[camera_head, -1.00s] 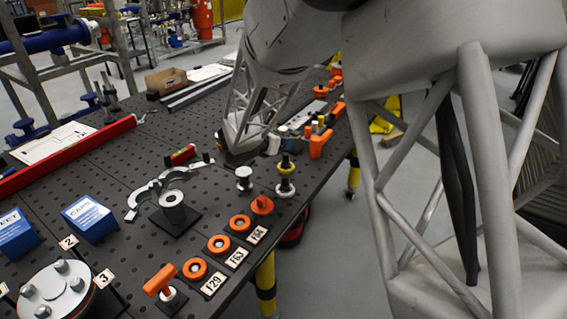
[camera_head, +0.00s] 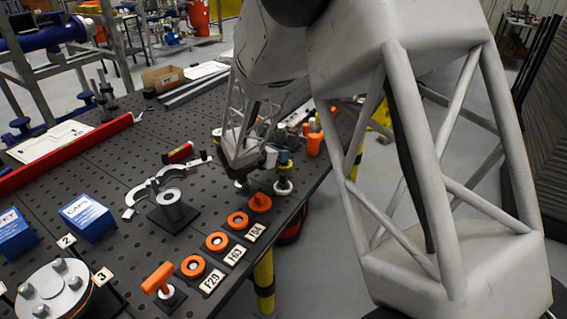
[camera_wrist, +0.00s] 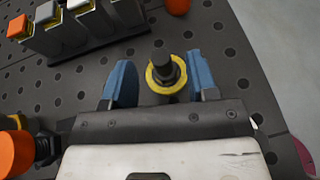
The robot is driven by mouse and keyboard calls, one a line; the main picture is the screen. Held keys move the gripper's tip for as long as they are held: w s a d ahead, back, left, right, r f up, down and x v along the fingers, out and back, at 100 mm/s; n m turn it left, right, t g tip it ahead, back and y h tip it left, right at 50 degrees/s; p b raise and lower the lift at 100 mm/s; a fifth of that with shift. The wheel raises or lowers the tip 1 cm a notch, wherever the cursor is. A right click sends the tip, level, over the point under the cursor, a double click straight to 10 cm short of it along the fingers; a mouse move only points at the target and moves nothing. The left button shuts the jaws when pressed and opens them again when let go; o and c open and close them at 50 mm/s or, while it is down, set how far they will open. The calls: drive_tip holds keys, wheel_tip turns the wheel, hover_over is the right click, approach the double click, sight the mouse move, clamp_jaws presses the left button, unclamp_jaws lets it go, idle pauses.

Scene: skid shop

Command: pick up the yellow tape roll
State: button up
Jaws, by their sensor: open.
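The yellow tape roll (camera_wrist: 152,80) shows in the wrist view as a yellow ring around a dark upright post (camera_wrist: 161,62). My gripper (camera_wrist: 161,77) is open, with one blue finger on each side of the ring and a small gap to each. Whether the fingers are level with the ring in height I cannot tell. In the head view my gripper (camera_head: 268,158) is over the right side of the table, and a small bit of yellow from the roll (camera_head: 285,167) shows beside it; the rest is hidden.
Orange rings (camera_head: 217,242) and number tags lie along the table's right edge. In the wrist view a rack of capped blocks (camera_wrist: 70,35) stands upper left and an orange part (camera_wrist: 14,152) lower left.

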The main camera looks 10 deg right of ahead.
drive_tip(key=shift+f, duration=0.6)
drive_tip(key=shift+d, duration=0.1)
drive_tip(key=shift+x, duration=2.45)
drive_tip(key=shift+c, duration=0.5)
clamp_jaws()
